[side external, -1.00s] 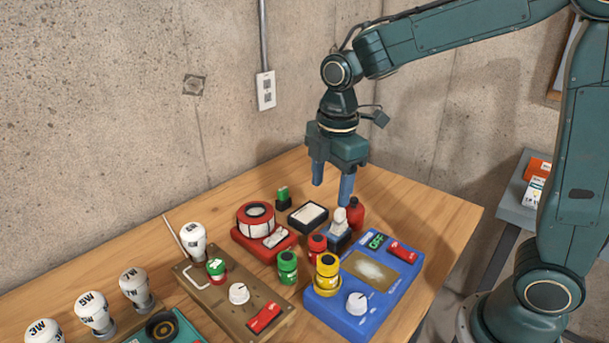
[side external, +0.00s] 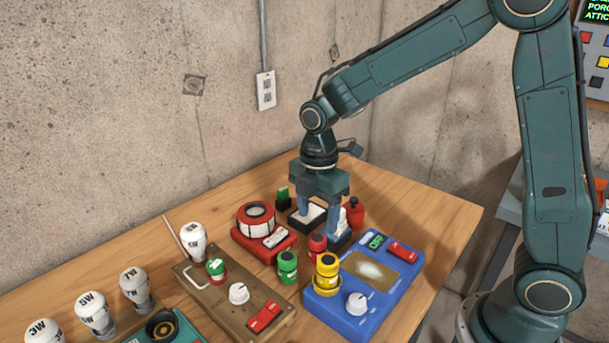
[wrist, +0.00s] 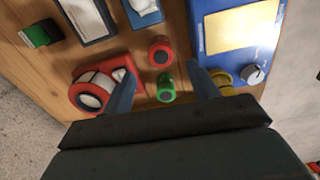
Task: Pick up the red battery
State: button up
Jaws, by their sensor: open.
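The red battery (side external: 317,243) stands upright on the wooden table, between the red tape device and the blue panel. It also shows in the wrist view (wrist: 160,52), seen from above, close beyond a green battery (wrist: 167,88). My gripper (side external: 319,223) is open and empty, pointing down above the table behind the red battery in the side view. In the wrist view, my two fingers (wrist: 162,72) stand apart on either side of the red and green batteries' column. I cannot tell the exact height of the fingertips.
The blue panel (side external: 340,300) holds a yellow battery (side external: 327,268). The red tape device (side external: 257,228), a red bottle (side external: 355,212), a white-topped item and a black tray (side external: 296,218) crowd around. Bulbs (side external: 193,240) line the left. The table's right side is clear.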

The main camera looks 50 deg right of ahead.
aim_at(317, 237)
jog(key=shift+f, duration=1.8)
jog(key=shift+s+f, duration=0.1)
jog(key=shift+f, duration=2.5)
jog(key=c, duration=1.1)
jog(key=shift+r, duration=0.2)
notch_tip(317, 237, up, 20)
jog(key=shift+f, duration=0.15)
